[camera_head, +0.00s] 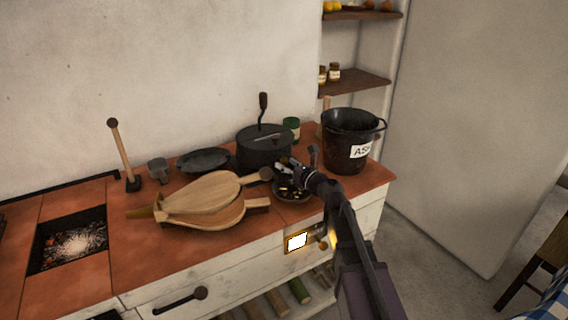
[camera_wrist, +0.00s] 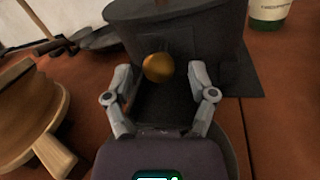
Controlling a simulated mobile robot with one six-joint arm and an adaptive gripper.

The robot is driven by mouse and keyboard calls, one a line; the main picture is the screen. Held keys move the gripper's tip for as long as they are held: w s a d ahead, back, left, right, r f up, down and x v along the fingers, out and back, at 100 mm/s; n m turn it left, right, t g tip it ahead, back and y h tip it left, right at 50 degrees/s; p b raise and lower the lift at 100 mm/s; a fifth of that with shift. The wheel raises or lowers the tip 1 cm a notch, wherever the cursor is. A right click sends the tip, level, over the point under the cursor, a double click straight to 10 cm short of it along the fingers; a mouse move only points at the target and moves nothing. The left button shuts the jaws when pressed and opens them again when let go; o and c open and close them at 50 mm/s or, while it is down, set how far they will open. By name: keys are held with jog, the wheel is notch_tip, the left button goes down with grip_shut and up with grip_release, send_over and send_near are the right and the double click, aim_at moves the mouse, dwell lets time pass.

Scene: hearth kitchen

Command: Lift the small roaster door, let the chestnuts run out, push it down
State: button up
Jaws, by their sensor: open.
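The roaster (camera_head: 262,148) is a dark round pot with a crank handle on top, standing at the back of the counter. Its dark side fills the top of the wrist view (camera_wrist: 205,38). A round brass knob (camera_wrist: 158,67) shows at the front of the roaster; the small door's edges are too dark to make out. My gripper (camera_head: 288,166) is open, its two fingers on either side of the knob in the wrist view (camera_wrist: 161,72). I cannot tell whether they touch it. A dark bowl (camera_head: 278,194) with a few chestnuts (camera_head: 290,190) sits below my gripper.
Wooden bellows (camera_head: 205,200) lie left of the bowl. A black ash bucket (camera_head: 348,140) stands to the right, and a green jar (camera_head: 291,128) behind. A dark pan (camera_head: 203,159), a grey mug (camera_head: 158,170) and an ember pit (camera_head: 70,243) are further left.

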jog(key=v, duration=1)
jog(key=shift+s+d, duration=0.15)
jog(key=shift+d, duration=0.05)
jog(key=shift+s, duration=0.1)
